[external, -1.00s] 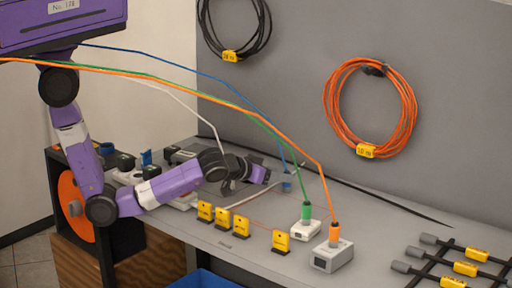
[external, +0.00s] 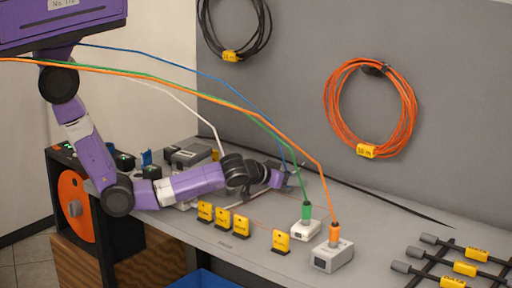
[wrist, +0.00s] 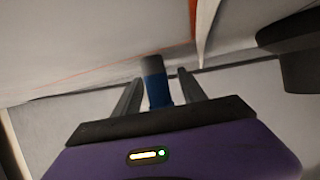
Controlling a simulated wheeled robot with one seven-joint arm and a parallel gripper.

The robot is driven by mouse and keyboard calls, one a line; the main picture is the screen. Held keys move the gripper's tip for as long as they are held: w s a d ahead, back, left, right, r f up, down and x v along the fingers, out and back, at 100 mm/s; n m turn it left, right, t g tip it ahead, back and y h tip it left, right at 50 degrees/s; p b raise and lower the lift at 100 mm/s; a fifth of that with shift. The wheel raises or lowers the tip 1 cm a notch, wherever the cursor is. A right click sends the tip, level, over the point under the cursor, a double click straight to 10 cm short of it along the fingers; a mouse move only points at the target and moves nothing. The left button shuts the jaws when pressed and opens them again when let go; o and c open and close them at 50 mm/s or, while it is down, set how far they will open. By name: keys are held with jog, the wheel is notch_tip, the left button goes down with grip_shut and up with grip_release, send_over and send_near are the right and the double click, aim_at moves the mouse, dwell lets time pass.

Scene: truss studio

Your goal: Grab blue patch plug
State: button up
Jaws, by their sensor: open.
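The blue patch plug (wrist: 156,88) shows in the wrist view as a blue cylinder with a dark grey end. It sits between the two fingers of my gripper (wrist: 160,80), which are apart, with a visible gap on the right side. The plug's lower part is hidden behind my gripper's body. In the external view my gripper (external: 288,182) is low over the bench, where the blue cable (external: 268,128) comes down. The plug itself is mostly hidden there by the gripper. I cannot tell whether either finger touches it.
A green plug (external: 306,211) and an orange plug (external: 334,232) stand in small boxes to the right, their cables arching overhead. Several yellow tags (external: 240,225) line the front edge.

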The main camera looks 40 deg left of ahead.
grip_shut()
